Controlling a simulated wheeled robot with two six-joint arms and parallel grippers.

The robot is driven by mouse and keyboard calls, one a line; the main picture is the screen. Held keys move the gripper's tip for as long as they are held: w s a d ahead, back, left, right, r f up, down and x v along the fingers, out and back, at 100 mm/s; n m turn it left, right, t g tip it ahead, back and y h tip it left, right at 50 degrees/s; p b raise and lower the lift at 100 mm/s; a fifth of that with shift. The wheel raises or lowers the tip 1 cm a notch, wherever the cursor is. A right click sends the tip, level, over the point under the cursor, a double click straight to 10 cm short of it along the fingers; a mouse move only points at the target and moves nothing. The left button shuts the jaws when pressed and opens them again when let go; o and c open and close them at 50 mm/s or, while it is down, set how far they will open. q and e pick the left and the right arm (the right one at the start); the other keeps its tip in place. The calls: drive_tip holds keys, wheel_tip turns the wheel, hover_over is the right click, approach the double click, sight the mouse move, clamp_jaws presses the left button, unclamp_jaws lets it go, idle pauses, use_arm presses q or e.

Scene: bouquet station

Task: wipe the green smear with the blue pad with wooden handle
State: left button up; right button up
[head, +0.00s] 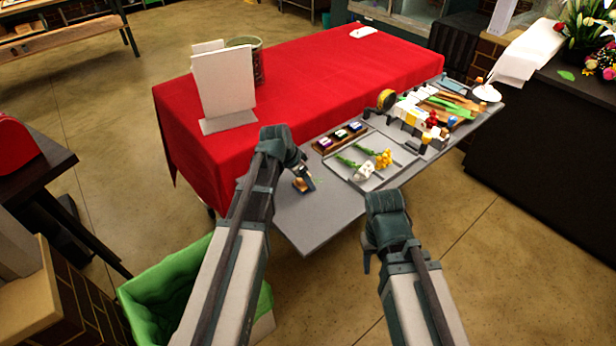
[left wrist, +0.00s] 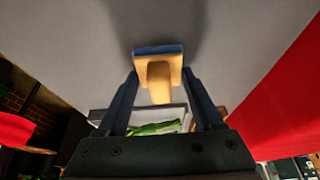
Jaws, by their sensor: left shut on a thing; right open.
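The blue pad with wooden handle (head: 299,186) is at the near left part of the grey table. In the left wrist view its wooden handle (left wrist: 158,78) is between the fingers and its blue edge (left wrist: 158,50) faces the grey surface. My left gripper (head: 304,180) is shut on the handle; whether the pad touches the table I cannot tell. A faint green smear (head: 318,181) shows just right of the pad in the head view, partly hidden by the gripper. My right gripper (head: 369,250) is open and empty, beyond the table's front edge.
A grey tray (head: 402,178) with white and yellow flowers lies right of the pad, a wooden box (head: 340,138) of small items behind it. Rolls and tools crowd the table's far right. A red-covered table (head: 300,80) adjoins behind. A green-lined bin (head: 165,285) stands at left.

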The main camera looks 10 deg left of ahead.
sight(326, 174)
use_arm(q)
drive_tip(key=shift+r, duration=0.1)
drive_tip(key=shift+w+d, duration=0.55)
drive_tip(key=shift+w, duration=0.2)
drive_tip(key=shift+w+d, duration=0.55)
drive_tip(key=shift+w, duration=0.2)
drive_tip(key=shift+w+d, duration=0.6)
drive_tip(key=shift+w, duration=0.2)
drive_tip(key=shift+w+d, duration=0.6)
drive_tip(key=shift+w, duration=0.2)
wheel_tip(326, 174, up, 6)
drive_tip(key=p, duration=0.6)
